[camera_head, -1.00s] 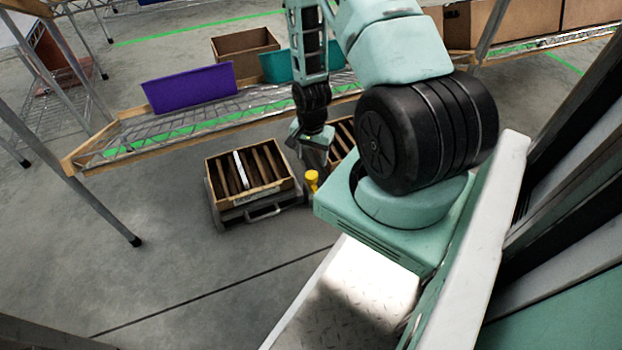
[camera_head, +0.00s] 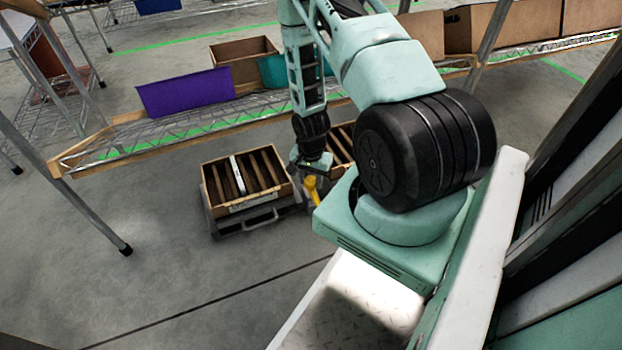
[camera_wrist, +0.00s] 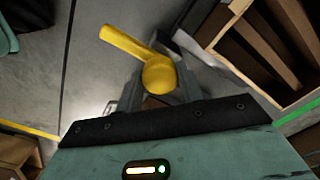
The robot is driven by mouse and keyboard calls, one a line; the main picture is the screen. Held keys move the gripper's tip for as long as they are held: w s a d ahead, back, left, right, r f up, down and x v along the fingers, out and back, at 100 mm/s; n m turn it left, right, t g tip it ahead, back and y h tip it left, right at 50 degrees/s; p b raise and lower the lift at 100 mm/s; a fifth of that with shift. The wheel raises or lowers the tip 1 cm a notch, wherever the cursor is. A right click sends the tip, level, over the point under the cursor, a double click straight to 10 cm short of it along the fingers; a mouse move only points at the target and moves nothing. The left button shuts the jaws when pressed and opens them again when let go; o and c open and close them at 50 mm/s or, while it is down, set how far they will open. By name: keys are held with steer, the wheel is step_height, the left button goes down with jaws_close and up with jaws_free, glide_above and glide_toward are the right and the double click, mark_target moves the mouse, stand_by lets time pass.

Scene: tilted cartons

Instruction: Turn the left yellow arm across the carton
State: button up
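A yellow arm (camera_head: 311,188) stands at the right side of the left carton (camera_head: 212,196), low near the floor. In the wrist view the yellow arm (camera_wrist: 128,44) has a round end close to my gripper, and its bar points to the upper left, away from the carton (camera_wrist: 222,62) at upper right. My gripper (camera_wrist: 159,88) has its fingers apart, one on each side of the round end; I cannot tell if they touch it. In the head view my gripper (camera_head: 314,168) hangs just above the yellow arm, its fingers mostly hidden.
The left carton holds several brown slats and one white one, on a grey stand with a handle (camera_head: 260,220). Another carton (camera_head: 343,140) is partly hidden behind my arm. A wire shelf (camera_head: 180,128) carries a purple bin (camera_head: 185,93). Floor in front is clear.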

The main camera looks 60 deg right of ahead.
jaws_close()
steer(key=shift+r+p, duration=0.1)
steer(key=shift+p, duration=0.3)
steer(key=m+p, duration=0.3)
steer(key=shift+r, duration=0.15)
steer(key=m+p, duration=0.4)
steer(key=shift+m, duration=0.3)
steer(key=m+p, duration=0.4)
steer(key=m, duration=0.1)
steer(key=m+p, duration=0.3)
steer(key=m, duration=0.2)
steer(key=shift+f, duration=0.2)
steer(key=shift+m, duration=0.3)
